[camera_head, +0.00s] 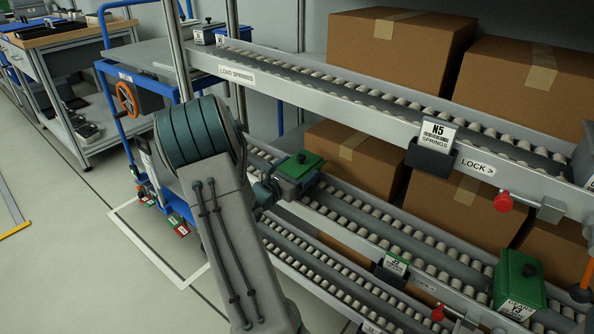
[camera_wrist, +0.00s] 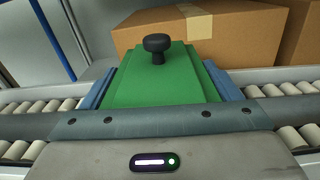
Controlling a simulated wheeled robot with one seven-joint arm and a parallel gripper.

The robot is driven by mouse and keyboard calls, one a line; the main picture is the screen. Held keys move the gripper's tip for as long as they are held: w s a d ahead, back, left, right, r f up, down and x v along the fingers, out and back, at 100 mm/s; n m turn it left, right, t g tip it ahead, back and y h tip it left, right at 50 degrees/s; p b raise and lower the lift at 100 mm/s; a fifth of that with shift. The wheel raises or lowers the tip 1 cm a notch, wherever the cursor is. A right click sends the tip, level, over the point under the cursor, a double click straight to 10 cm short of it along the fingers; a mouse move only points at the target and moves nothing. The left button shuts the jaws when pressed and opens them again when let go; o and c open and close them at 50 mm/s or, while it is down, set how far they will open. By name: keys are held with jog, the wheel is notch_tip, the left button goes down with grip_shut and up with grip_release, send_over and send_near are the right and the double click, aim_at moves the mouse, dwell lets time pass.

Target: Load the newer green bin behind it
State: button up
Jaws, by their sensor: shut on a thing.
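A green bin (camera_head: 299,165) with a dark knob on its lid is at the left part of the middle roller lane, at my gripper (camera_head: 280,181). In the wrist view the green bin (camera_wrist: 165,80) sits between the two blue fingers of my gripper (camera_wrist: 168,90), which is shut on it. The bin looks level, over or on the rollers; I cannot tell if it touches them. Another green bin (camera_head: 519,284) with a white label and a dark knob stands at the right, lower end of the same lane. My arm hides part of the rack's left side.
The upper lane has a label holder (camera_head: 433,147) marked N5 springs and a red knob (camera_head: 503,201). Large cardboard boxes (camera_head: 400,45) stand behind the lanes. A blue cart (camera_head: 165,95) stands left of the rack. The floor (camera_head: 70,250) at left is mostly clear.

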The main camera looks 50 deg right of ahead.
jog(key=shift+a+f, duration=0.1)
jog(key=shift+f, duration=0.35)
jog(key=o, duration=1.4)
jog(key=shift+s, duration=0.1)
jog(key=s+a+p, duration=0.1)
jog(key=a+p, duration=0.2)
jog(key=a, duration=1)
jog(key=shift+a+r+p, duration=0.3)
jog(key=shift+r+p, duration=0.05)
jog(key=shift+r, duration=0.1)
dwell(1.6)
jog(key=s+a+r+m+g+y+p, duration=0.35)
jog(key=s+r+m+p, duration=0.2)
jog(key=r+p, duration=0.3)
jog(key=s+a+r+m+g+y+p, duration=0.2)
jog(key=s+a+r+m+y+p, duration=0.35)
jog(key=r, duration=0.45)
jog(key=s+a+r+m+t+y+p, duration=0.2)
jog(key=a+r+m+t+y+p, duration=0.4)
jog(key=a+r+p, duration=1.1)
notch_tip(320, 180, up, 5)
jog(key=a+m+y, duration=0.1)
jog(key=y, duration=0.2)
jog(key=shift+a+t+p, duration=0.15)
jog(key=shift+t+p, duration=0.15)
jog(key=shift+t, duration=0.05)
